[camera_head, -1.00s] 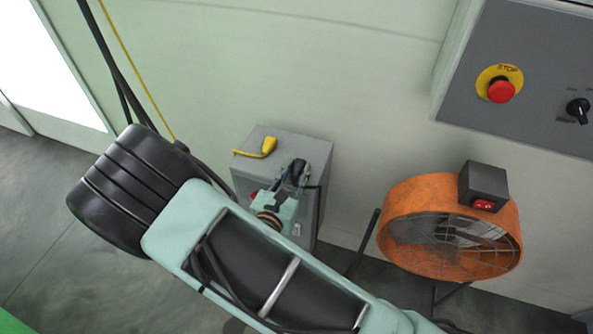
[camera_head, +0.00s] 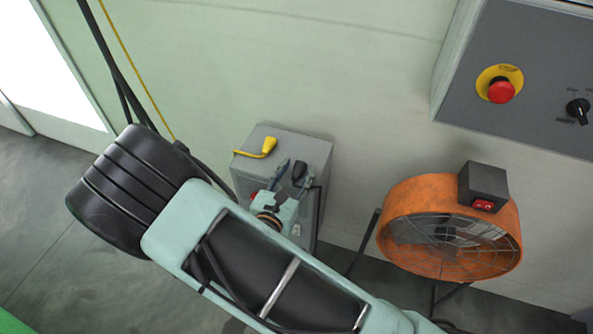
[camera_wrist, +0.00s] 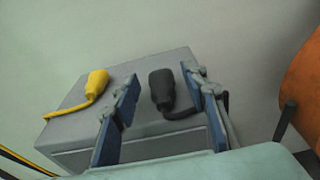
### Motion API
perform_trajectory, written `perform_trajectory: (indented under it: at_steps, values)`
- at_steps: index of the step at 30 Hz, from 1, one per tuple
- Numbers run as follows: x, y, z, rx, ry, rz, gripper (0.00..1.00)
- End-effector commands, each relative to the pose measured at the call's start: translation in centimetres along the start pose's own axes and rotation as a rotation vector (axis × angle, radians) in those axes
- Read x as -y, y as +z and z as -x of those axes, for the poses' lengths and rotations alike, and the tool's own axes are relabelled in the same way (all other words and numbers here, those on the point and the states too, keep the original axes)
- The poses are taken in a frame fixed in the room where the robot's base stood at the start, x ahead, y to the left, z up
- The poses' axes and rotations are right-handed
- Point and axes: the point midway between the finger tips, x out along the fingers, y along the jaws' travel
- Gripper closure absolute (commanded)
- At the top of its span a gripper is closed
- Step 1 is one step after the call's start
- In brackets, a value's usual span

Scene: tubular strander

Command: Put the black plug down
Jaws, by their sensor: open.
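The black plug (camera_wrist: 162,90) rests on top of the grey box, and its cable bends to the right and over the box's edge. In the head view the plug (camera_head: 299,171) shows near the right side of the box top. My gripper (camera_wrist: 158,100) is open, with one finger on each side of the plug and a gap to the left finger. The right finger is close to the plug and its cable; I cannot tell if it touches. In the head view my gripper (camera_head: 289,180) is at the box's front edge.
A yellow plug (camera_head: 268,146) lies on the left of the grey box (camera_head: 277,137). An orange fan (camera_head: 450,225) stands to the right. A grey control panel (camera_head: 540,70) with a red stop button (camera_head: 501,91) is on the wall above it.

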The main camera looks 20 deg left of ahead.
Motion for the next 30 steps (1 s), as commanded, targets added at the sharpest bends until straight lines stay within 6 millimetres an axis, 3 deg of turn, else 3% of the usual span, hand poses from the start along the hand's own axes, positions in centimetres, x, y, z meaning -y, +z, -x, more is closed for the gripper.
perform_trajectory:
  at_steps: [9, 15, 21, 30]
  values:
    - [-0.2, -0.1, 7.2, -0.003, 0.006, 0.001, 0.6]
    - [-0.1, -0.1, 10.6, -0.001, 0.003, 0.001, 0.6]
    - [0.0, -0.1, 11.8, -0.001, 0.002, 0.001, 0.6]
    - [0.0, -0.1, 11.9, -0.001, 0.001, 0.001, 0.6]
